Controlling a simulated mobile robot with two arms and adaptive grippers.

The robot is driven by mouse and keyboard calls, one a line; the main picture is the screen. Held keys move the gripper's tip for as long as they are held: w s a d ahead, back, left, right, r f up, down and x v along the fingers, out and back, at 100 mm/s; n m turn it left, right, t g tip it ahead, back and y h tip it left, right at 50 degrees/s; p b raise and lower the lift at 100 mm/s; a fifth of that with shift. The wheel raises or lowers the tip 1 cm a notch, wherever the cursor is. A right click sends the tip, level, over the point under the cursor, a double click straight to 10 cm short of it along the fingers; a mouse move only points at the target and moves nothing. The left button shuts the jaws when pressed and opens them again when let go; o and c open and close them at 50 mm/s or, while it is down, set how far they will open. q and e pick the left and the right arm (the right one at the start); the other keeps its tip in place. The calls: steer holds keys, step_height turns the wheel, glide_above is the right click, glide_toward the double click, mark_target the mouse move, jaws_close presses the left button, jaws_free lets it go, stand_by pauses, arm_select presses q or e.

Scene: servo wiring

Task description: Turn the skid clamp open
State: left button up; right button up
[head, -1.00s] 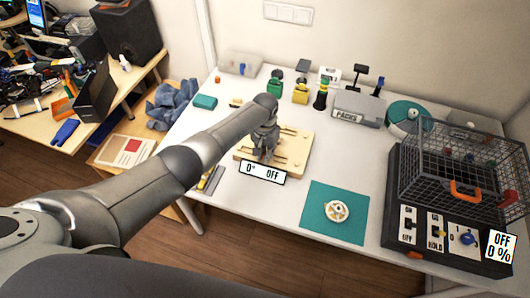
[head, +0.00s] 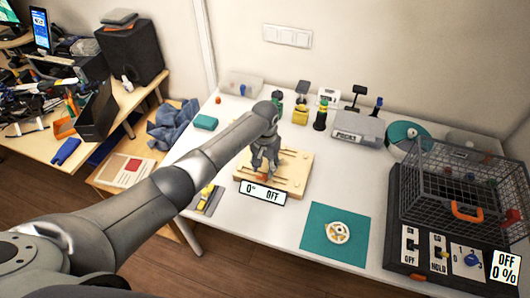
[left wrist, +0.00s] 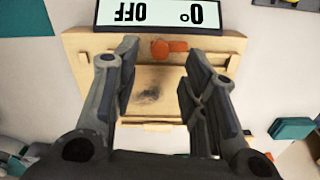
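A wooden board (head: 297,172) with rails lies on the white table, and it also shows in the left wrist view (left wrist: 221,66). A small orange piece (left wrist: 170,47), perhaps the skid clamp's handle, sits near the board's display edge. The same orange piece shows in the head view (head: 262,178), just below my fingers. My left gripper (head: 262,168) is over the board. In the left wrist view my left gripper (left wrist: 158,62) is open, its fingers apart with nothing between them; the orange piece appears beyond the fingertips. Whether they touch the board is unclear. My right gripper is out of view.
A display sign (head: 264,193) reading 0° OFF stands at the board's front edge. A teal mat (head: 318,246) with a round white part (head: 338,232) lies to the right. A wire cage (head: 465,190) and switch panel stand at far right. Several small items line the table's back.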

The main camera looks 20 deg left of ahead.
mark_target(265, 176)
arm_select(q)
step_height(265, 176, up, 7)
steer(key=shift+r, duration=0.2)
stand_by(0.5)
